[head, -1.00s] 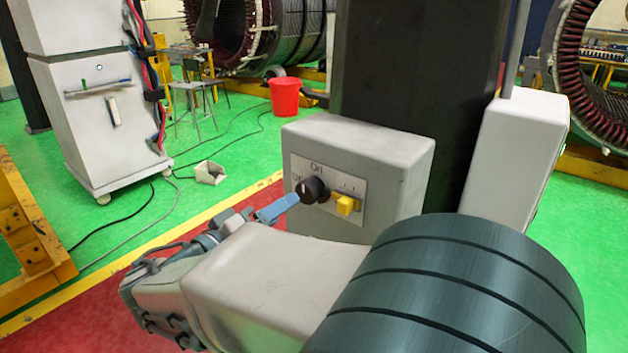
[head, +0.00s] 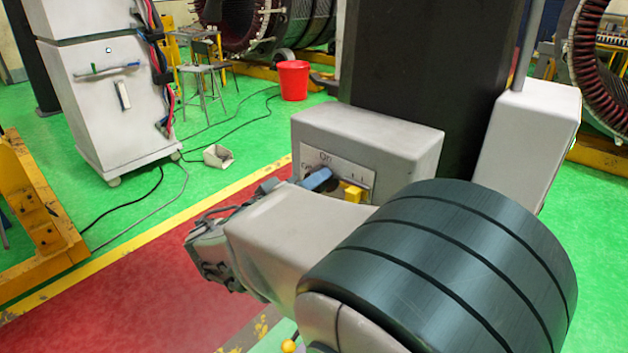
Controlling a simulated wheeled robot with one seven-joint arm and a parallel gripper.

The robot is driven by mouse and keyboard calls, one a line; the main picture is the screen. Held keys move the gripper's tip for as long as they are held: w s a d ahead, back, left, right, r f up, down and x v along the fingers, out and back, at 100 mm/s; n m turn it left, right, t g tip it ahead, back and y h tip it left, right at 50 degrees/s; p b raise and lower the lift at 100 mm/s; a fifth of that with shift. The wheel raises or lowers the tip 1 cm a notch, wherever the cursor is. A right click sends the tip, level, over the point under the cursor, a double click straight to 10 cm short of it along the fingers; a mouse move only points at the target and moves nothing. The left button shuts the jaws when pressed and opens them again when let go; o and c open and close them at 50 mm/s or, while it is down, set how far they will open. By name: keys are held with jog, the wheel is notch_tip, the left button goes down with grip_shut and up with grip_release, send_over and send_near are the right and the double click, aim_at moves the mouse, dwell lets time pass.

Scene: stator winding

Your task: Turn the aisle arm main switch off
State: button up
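The switch box (head: 400,140) is a grey box on the dark column, with a pale panel marked "On" on its front. A black rotary knob (head: 331,188) sits on the left of the panel, partly covered by a blue fingertip of my gripper (head: 316,180). A yellow switch (head: 353,192) sits just right of the knob, its lower part close to my arm's outline. The fingertip overlaps the knob in this view; I cannot tell whether it touches. The rest of my gripper is largely hidden behind my arm, so its opening does not show.
A second grey box (head: 530,130) stands right of the dark column (head: 430,60). A white cabinet (head: 110,100), a red bucket (head: 293,80) and an orange-yellow frame (head: 40,215) stand farther off. Open green and red floor lies to the left.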

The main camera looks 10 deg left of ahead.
jog(key=shift+n, duration=0.3)
jog(key=shift+n+p, duration=2.7)
jog(key=shift+n, duration=6)
jog(key=o, duration=1)
jog(key=shift+c, duration=0.2)
jog(key=shift+s, duration=0.1)
jog(key=b+v, duration=0.3)
jog(key=v, duration=1)
jog(key=shift+s+a, duration=0.2)
jog(key=shift+s, duration=0.05)
